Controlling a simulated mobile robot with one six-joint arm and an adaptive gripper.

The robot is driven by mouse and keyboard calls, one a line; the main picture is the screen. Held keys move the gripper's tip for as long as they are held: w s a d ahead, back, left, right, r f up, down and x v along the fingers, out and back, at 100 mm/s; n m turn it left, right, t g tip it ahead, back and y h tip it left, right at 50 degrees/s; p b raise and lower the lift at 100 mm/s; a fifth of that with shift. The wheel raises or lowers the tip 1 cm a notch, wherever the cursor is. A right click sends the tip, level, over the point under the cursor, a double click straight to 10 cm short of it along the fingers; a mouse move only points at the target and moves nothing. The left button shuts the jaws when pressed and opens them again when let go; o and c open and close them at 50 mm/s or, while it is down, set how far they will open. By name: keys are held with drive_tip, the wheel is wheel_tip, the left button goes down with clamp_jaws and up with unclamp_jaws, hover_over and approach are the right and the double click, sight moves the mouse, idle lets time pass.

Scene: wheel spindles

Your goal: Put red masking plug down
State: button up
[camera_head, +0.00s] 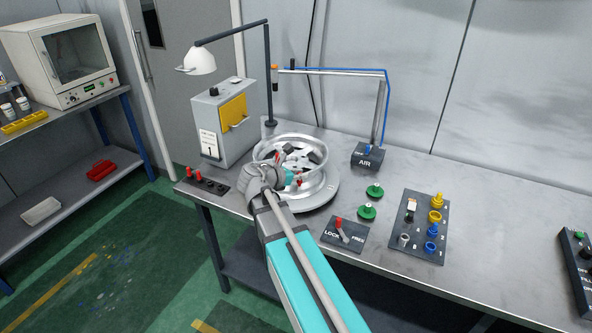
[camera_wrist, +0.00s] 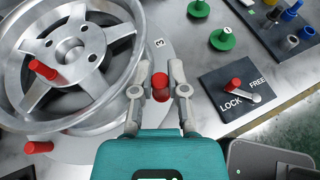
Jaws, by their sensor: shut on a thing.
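My gripper (camera_wrist: 160,80) is shut on a red masking plug (camera_wrist: 160,92), a short red cylinder between its two fingertips in the wrist view. It holds the plug beside the outer rim of the silver spoked wheel (camera_wrist: 128,34), which also shows in the head view (camera_head: 322,165). A second red plug (camera_wrist: 44,70) stands on the wheel. A third red plug (camera_wrist: 38,148) is near the wheel's lower edge. In the head view my arm covers part of the wheel, and I cannot make out the held plug clearly.
A lock/free panel (camera_head: 345,234) with a red-tipped lever stands right of the wheel, near two green plugs (camera_head: 367,212). A dark rack (camera_head: 409,248) holds yellow and blue pieces. A small strip (camera_head: 216,186) with red and black pieces lies left.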

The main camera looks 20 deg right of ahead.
drive_tip(key=shift+d, duration=0.2)
drive_tip(key=shift+w+a+r+p, duration=0.15)
drive_tip(key=shift+r+p, duration=0.3)
drive_tip(key=w+a+r+m+g+p, duration=0.1)
drive_tip(key=w+a+r+p, duration=0.3)
drive_tip(key=a+r+p, duration=0.3)
wheel_tip(320, 180, up, 3)
drive_tip(key=p, duration=0.3)
drive_tip(key=shift+w+r+m+g, duration=0.15)
drive_tip(key=shift+m+g, duration=0.15)
drive_tip(key=w+d+f+b, duration=0.7)
drive_tip(key=d+f+b, duration=0.2)
drive_tip(key=d, duration=0.1)
drive_tip(key=shift+w+d, duration=0.3)
drive_tip(key=shift+w, duration=0.05)
